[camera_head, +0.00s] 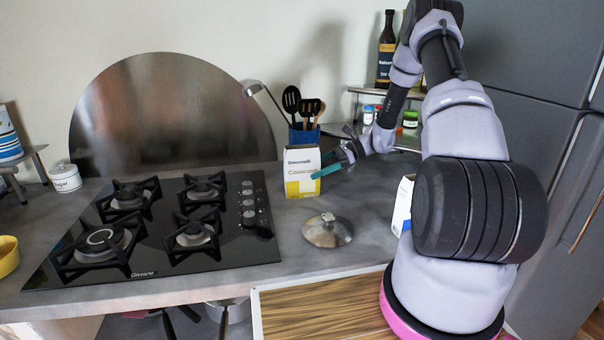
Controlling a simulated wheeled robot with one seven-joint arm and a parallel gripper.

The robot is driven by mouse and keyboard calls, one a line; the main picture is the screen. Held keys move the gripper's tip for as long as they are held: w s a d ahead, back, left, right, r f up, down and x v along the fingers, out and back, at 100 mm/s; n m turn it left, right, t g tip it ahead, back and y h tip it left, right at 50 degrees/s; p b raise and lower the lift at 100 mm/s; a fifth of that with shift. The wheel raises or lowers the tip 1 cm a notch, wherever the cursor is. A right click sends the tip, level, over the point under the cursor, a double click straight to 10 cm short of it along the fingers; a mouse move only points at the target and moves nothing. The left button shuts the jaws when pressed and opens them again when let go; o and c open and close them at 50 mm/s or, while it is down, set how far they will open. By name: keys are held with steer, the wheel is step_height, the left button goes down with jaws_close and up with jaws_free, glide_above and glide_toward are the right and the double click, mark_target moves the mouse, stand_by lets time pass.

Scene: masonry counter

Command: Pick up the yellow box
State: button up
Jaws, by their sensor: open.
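The yellow box (301,172) is a white and yellow carton with the word Couscous on it. It stands upright on the counter, right of the stove. My gripper (326,164) is at the box's right side, with its teal fingers pointing left toward it. The gripper is open. One finger overlaps the box's right edge in the picture. I cannot tell whether the fingers touch the box or are around it.
A blue utensil holder (304,136) stands behind the box. A metal lid (328,230) lies in front of it. The gas stove (240,245) is to the left. A white box (403,205) is partly hidden by my arm. A shelf (366,90) holds a bottle (386,55) and jars.

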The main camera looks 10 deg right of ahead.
mark_target(302, 174)
steer(key=x, duration=0.5)
steer(key=shift+a, duration=0.1)
jaws_close()
